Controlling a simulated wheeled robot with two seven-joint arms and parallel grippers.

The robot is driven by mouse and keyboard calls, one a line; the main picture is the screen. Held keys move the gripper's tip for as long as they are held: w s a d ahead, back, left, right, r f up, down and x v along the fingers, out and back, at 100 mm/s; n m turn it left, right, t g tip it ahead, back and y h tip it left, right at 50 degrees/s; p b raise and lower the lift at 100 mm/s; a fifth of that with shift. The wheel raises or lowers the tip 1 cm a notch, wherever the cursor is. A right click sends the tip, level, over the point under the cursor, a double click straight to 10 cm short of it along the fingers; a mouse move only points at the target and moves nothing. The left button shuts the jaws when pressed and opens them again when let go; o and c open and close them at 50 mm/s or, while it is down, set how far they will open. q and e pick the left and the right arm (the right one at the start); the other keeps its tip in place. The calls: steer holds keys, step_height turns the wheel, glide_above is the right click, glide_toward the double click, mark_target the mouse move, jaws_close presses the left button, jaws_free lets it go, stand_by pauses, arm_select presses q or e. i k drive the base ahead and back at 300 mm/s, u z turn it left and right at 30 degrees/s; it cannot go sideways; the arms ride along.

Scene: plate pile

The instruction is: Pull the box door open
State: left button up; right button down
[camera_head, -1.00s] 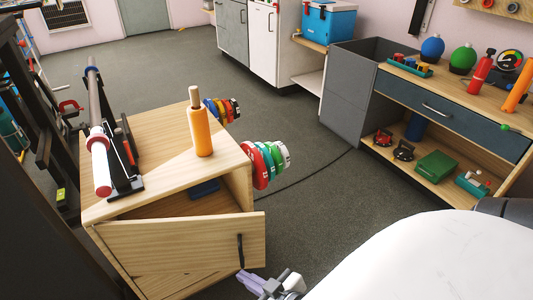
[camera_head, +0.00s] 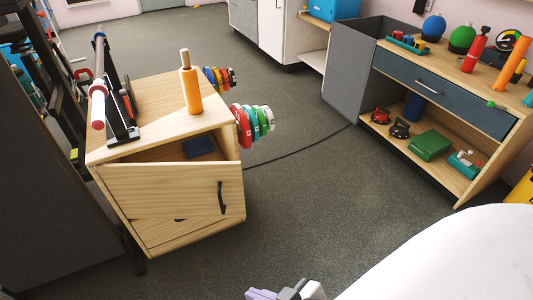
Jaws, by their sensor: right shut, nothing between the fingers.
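The wooden box (camera_head: 165,122) stands at the left. Its door (camera_head: 160,190) is on the front, with a black handle (camera_head: 221,198) near the door's right edge. The door is partly open: a dark gap shows above it, with a blue thing (camera_head: 198,147) inside. My right gripper (camera_head: 285,292) is at the bottom edge, partly cut off, shut and empty. It is apart from the door, below and to the right of the handle. My left gripper does not show.
An orange roller (camera_head: 190,85) and a barbell rack (camera_head: 120,100) stand on the box. Coloured weight plates (camera_head: 252,123) stick out from its right side. A workbench (camera_head: 440,95) stands at the right. The grey floor (camera_head: 300,190) between is clear.

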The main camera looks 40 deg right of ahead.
mark_target(199, 190)
steer(key=z, duration=1.6)
steer(key=i, duration=1.05)
steer(key=u, duration=1.85)
